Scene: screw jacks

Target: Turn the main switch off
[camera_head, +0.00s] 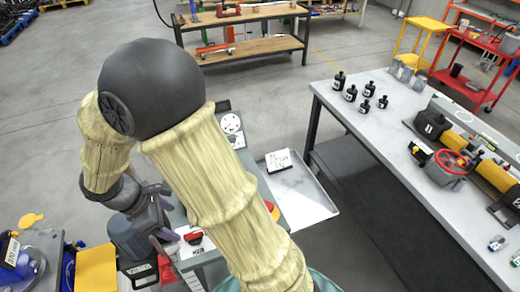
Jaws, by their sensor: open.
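The main switch (193,238) is a small red handle on a white plate. My gripper (169,213) is dark grey and points down, just left of the switch. It is open, and I see nothing between its fingers. I cannot tell whether a finger touches the switch. The handle's exact position is too small to read.
A gauge (231,124) and a red-and-yellow button (272,209) are on the panel. A white tray (320,206) juts out right of it. A long table (400,150) with black jacks and a red wheel stands at right. A yellow box (96,268) is lower left.

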